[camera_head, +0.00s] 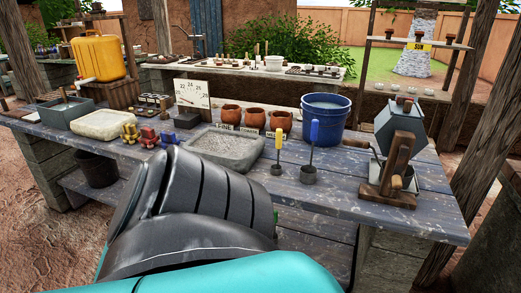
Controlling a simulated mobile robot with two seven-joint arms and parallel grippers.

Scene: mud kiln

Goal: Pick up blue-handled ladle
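The blue-handled ladle (314,132) stands upright on the dark wooden table, right of the middle. Its handle points up and its small grey cup rests on the tabletop. A similar ladle with a yellow handle (279,138) stands just to its left, with a small gap between them. Neither ladle is held. A large black and teal part of my own arm fills the lower left and middle of the view, in front of the table. I see no gripper fingers of either arm.
A blue bucket (325,117) stands behind the ladle. A grey hopper device on a wooden stand (388,196) is to its right. A grey stone tray (226,150) and terracotta pots (254,119) are to the left. The tabletop (330,195) in front of the ladle is clear.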

